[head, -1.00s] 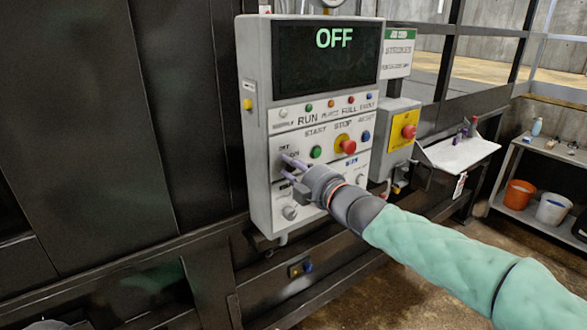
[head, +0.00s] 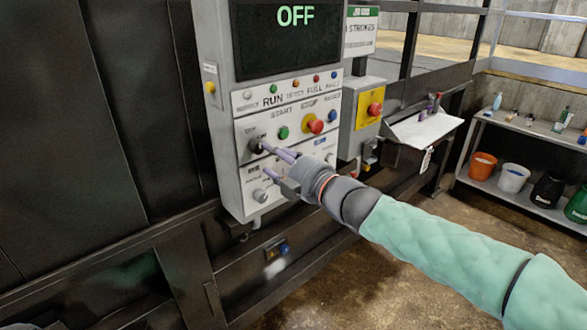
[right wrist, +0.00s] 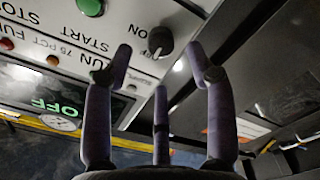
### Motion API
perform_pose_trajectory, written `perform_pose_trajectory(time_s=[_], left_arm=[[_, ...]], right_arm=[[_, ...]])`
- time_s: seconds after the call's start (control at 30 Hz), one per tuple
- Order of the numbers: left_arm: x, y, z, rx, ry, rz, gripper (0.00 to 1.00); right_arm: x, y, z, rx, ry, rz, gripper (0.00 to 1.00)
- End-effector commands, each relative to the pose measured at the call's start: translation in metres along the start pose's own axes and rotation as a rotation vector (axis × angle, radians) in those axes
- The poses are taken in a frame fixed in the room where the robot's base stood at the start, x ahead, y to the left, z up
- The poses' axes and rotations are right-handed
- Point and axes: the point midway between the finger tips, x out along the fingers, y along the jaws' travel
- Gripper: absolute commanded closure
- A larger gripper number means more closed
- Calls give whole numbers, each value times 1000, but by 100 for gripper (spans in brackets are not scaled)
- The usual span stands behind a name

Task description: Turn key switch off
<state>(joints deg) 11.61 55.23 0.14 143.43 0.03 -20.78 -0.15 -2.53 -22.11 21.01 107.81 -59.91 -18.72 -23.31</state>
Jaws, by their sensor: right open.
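The key switch is a round black knob (head: 255,146) at the left of the control panel (head: 236,196), beside the green start button. In the right wrist view the knob (right wrist: 160,42) shows with a white mark and an "ON" label nearby. My right gripper (head: 267,161) is open and empty just in front of the panel. One fingertip overlaps the knob's right edge in the head view. In the right wrist view the knob lies between the spread fingertips (right wrist: 160,56); contact cannot be told. The panel display (head: 288,36) reads "OFF".
The green button (head: 283,133) and red stop button (head: 316,126) are close by on the panel. A grey box with another red button (head: 375,109) stands to the right. A small shelf (head: 425,129) and a rack with buckets (head: 513,178) are further right.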

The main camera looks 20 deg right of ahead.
Motion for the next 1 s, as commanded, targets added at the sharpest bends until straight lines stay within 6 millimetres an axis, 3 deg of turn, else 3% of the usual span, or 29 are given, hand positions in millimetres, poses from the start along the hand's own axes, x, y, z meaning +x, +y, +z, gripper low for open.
perform_pose_trajectory(time_s=[0.2, 0.4, 1.0], left_arm=[[0, 0, 0, 0, 0, 0, 100], [0, 0, 0, 0, 0, 0, 100], [0, 0, 0, 0, 0, 0, 100]], right_arm=[[-40, 0, 1, 0, -2, 1, 44], [-59, -1, 1, 0, -2, -1, 44], [-61, -4, 2, 7, -4, -7, 44]])
